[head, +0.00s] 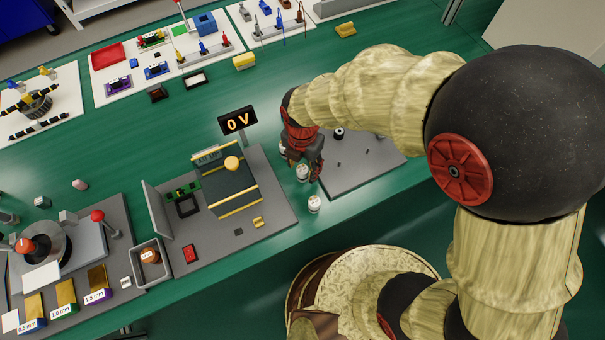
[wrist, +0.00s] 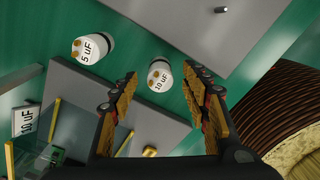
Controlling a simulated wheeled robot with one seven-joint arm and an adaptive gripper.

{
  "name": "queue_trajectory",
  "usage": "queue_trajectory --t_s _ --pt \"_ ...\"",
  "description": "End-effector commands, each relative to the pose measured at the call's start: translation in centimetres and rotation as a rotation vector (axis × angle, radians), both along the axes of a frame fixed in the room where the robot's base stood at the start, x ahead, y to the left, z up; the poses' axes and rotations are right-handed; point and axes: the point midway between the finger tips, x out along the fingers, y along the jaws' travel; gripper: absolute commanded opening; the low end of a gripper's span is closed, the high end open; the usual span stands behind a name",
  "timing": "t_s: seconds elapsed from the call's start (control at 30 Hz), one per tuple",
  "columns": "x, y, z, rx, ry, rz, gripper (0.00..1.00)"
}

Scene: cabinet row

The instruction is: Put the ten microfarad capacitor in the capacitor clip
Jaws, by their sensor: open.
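The ten microfarad capacitor (wrist: 160,75) is a small white can with a brass-coloured top and a "10 uF" label. It stands between the open fingers' lines in the wrist view, ahead of the tips and ungripped. By its place it is the nearer white can (head: 314,204) in the head view. A 5 uF capacitor (wrist: 92,48) stands to its left; it seems to be the farther can (head: 303,173). My gripper (wrist: 160,82) is open and empty; the head view shows it (head: 304,164) above the bench. A small brass piece (head: 258,222) may be the clip; I cannot tell.
A grey board (head: 272,190) carries brass rails, a "10 uF" sign (wrist: 27,120) and a red switch (head: 190,254). A "0 V" display (head: 238,121) stands behind. Another grey plate (head: 365,165) lies right. The cans stand on the green strip between.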

Motion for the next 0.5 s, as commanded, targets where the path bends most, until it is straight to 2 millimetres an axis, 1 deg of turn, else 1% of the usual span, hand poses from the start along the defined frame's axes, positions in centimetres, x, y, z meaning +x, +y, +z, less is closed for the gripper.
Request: queue_trajectory --t_s 0.03,0.13,0.37,0.5 --pt "-0.06 -0.04 -1.20 -0.001 0.002 0.000 0.47" --pt "-0.04 -0.01 -2.03 0.000 0.001 0.000 0.47" --pt "-0.01 0.00 -1.98 0.000 0.000 -0.001 0.47" --pt "-0.01 -0.01 -1.98 0.000 0.000 -0.001 0.39"
